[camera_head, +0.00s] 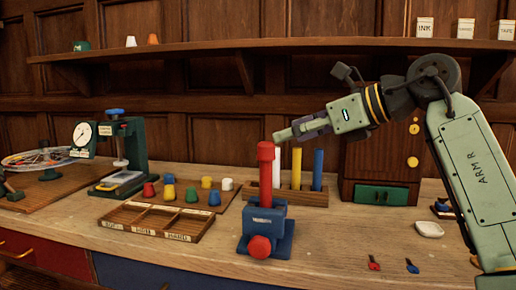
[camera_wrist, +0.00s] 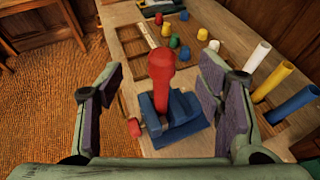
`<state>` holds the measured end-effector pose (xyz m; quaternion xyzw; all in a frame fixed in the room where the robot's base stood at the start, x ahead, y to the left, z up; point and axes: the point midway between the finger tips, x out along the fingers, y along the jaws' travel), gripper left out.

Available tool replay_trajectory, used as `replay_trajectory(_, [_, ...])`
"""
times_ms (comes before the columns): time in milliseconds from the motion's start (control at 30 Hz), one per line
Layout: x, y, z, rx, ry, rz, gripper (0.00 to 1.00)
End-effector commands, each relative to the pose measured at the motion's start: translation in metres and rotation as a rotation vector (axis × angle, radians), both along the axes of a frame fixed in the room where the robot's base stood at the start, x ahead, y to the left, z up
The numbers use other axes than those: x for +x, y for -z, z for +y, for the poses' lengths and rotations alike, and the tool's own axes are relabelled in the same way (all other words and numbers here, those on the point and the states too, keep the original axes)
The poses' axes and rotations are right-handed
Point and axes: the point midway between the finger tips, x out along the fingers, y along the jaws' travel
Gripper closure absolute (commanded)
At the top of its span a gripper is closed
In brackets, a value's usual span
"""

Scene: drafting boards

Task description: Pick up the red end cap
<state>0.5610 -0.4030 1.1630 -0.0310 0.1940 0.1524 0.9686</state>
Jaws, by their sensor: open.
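A red tube (camera_head: 265,180) stands upright in a blue vise (camera_head: 265,222). A wider red end cap (camera_head: 266,151) sits on its top; in the wrist view the cap (camera_wrist: 161,62) shows between my fingers. Another small red cap (camera_head: 149,190) stands on the bench among several coloured caps, also seen in the wrist view (camera_wrist: 158,19). My gripper (camera_head: 280,136) is open and empty, just above and slightly right of the tube's top. In the wrist view my gripper (camera_wrist: 162,78) has one finger pad on each side of the tube, with gaps on both sides.
A labelled wooden tray (camera_head: 160,222) lies left of the vise. A rack (camera_head: 290,195) with white, yellow and blue tubes stands close behind and right. A green press (camera_head: 128,150) stands at the left. A wooden cabinet (camera_head: 362,165) is behind my arm.

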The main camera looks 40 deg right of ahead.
Motion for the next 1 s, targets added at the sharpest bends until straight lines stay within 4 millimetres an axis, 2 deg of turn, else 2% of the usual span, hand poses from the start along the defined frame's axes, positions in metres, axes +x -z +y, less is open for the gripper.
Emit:
replay_trajectory(100, [0.015,0.006,0.005,0.000,-0.002,0.000,0.39])
replay_trajectory(333, [0.031,0.015,0.010,0.002,-0.002,0.000,0.39])
replay_trajectory(600, [0.063,0.032,0.018,0.002,-0.003,-0.002,0.39])
replay_trajectory(900, [0.067,0.034,0.020,0.002,-0.002,-0.003,0.39])
replay_trajectory(1000, [0.067,0.034,0.020,0.002,-0.002,-0.003,0.46])
